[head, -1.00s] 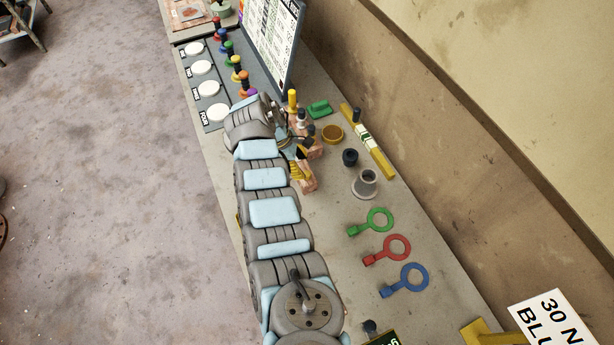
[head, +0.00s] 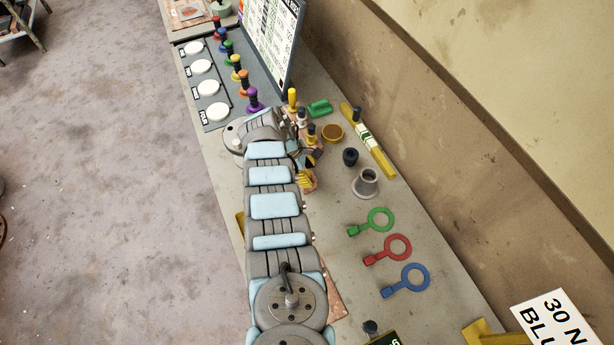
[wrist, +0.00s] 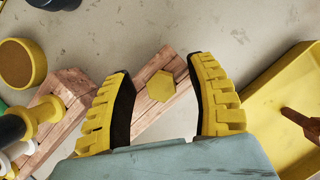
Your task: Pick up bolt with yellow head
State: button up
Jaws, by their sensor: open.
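The bolt's yellow hexagonal head (wrist: 161,86) sits on a wooden block (wrist: 155,100) in the wrist view. My gripper (wrist: 159,66) is open, with one yellow, black-padded finger on each side of the bolt head in the picture. In the head view my gripper (head: 307,180) is at the end of my arm over the bench, and the bolt head is hidden there.
A yellow tray (wrist: 262,88) lies right of the fingers. On the left are a second wooden block (wrist: 68,88), a black peg with a yellow collar (wrist: 42,112), and a round yellow cup (wrist: 40,62). The bench (head: 405,235) holds several coloured rings, with bare surface between.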

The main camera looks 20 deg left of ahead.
jog(key=shift+c, duration=0.2)
grip_shut()
notch_tip(320, 180, up, 10)
jog(key=shift+r+p, duration=0.15)
jog(key=shift+p, duration=0.7)
notch_tip(320, 180, up, 5)
jog(key=p, duration=0.5)
send_over(308, 173)
